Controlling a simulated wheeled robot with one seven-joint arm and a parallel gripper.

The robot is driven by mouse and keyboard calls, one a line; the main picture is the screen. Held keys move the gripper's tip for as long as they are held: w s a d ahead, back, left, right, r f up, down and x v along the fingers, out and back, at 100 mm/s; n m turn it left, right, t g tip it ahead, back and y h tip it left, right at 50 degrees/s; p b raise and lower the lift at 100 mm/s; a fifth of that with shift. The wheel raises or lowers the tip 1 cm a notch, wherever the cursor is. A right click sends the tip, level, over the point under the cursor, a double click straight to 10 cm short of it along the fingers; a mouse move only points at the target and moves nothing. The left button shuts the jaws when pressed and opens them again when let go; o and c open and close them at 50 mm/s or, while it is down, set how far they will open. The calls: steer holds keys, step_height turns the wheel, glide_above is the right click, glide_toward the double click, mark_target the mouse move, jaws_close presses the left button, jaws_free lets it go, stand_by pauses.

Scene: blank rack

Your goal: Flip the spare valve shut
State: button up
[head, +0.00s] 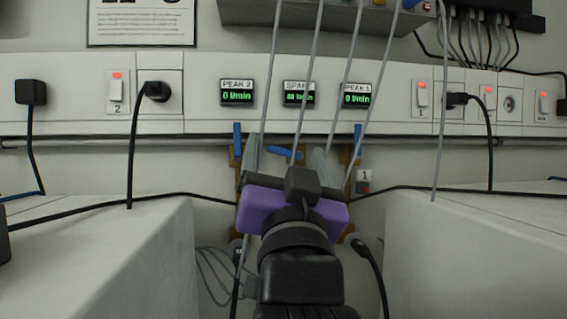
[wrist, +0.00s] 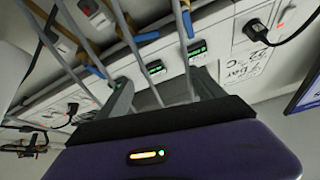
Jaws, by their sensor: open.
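The spare valve's blue handle (head: 285,152) lies sideways below the SPARE display (head: 299,94), partly hidden by my gripper. The spare display's first digits are unclear; they are not a plain 0. My purple gripper (head: 291,162) is open in front of the valves, its grey fingers apart. Whether it touches the handle cannot be told. In the wrist view, the fingers (wrist: 165,83) spread below a blue handle (wrist: 145,37) and are empty.
Upright blue handles flank it at left (head: 237,140) and right (head: 358,138), below the PEAK 2 (head: 237,93) and PEAK 1 (head: 357,95) displays, both reading 0. Several grey hoses cross in front. Pale cabinets stand left (head: 110,260) and right (head: 470,260), leaving a gap between.

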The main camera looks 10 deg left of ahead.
mark_target(284, 151)
steer(key=shift+g+h, duration=0.4)
steer(key=shift+g, duration=0.5)
steer(key=w, duration=0.3)
steer(key=w+a+p, duration=0.1)
steer(key=w, duration=0.2)
steer(key=w+p, duration=0.1)
steer(key=w, duration=0.2)
steer(key=shift+w+a+f, duration=0.25)
steer(key=shift+w+f, duration=0.1)
